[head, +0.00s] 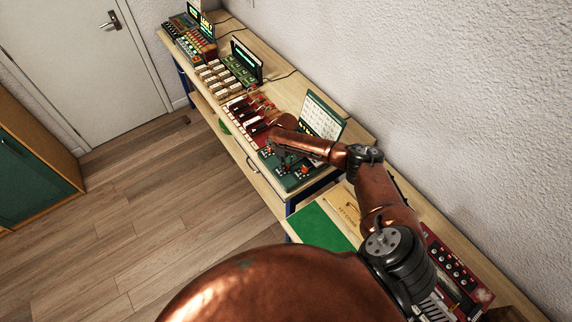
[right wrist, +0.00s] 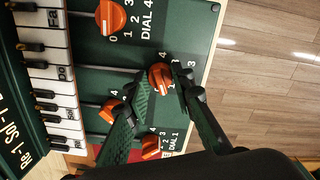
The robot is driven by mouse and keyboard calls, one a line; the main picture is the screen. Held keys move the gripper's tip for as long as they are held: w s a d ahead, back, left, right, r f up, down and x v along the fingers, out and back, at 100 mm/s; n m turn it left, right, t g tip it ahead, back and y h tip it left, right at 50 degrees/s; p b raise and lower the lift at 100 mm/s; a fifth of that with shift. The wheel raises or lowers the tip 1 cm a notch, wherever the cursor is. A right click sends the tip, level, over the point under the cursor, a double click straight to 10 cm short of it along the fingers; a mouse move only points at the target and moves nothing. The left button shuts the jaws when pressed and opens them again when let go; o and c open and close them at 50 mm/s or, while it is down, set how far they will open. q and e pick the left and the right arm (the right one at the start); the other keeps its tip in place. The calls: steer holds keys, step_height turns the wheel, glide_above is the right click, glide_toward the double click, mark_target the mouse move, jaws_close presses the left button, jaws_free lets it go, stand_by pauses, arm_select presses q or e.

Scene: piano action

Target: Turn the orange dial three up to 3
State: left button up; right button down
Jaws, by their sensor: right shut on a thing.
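The green dial panel (head: 290,183) sits at the near end of the long table. In the right wrist view it carries several orange dials with white numbers. My right gripper (right wrist: 162,78) has one finger on each side of an orange dial (right wrist: 160,74), shut on it. By its place between the dial marked DIAL 4 (right wrist: 111,17) and the others, this looks like dial three; its own label is hidden by the fingers. A 4 and a 3 show beside it, but its pointer setting is unclear. In the head view my right gripper (head: 283,160) is over the panel. My left gripper is out of view.
Orange dials (right wrist: 112,109) and DIAL 1 (right wrist: 151,146) sit close to the fingers. Piano keys (right wrist: 55,85) run along the panel's left in the wrist view. A sheet stand (head: 322,118) rises behind the panel. Other instruments (head: 215,78) line the table; open floor (head: 165,215) lies left.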

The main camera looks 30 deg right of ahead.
steer(key=n, duration=0.5)
steer(key=shift+a+n+b, duration=0.15)
steer(key=shift+n+b, duration=0.15)
steer(key=n+b, duration=0.1)
steer(key=n, duration=0.4)
steer(key=shift+f, duration=0.1)
steer(key=n+b, duration=0.1)
steer(key=n, duration=0.5)
steer(key=shift+a+n, duration=0.1)
steer(key=shift+n, duration=0.3)
steer(key=n+b, duration=0.1)
steer(key=n, duration=0.4)
steer(key=shift+s+f, duration=0.1)
steer(key=shift+f, duration=0.05)
steer(key=shift+b, duration=0.3)
steer(key=c, duration=2.1)
jaws_free()
steer(key=o, duration=0.4)
steer(key=shift+o, duration=0.2)
steer(key=shift+d+r, duration=0.2)
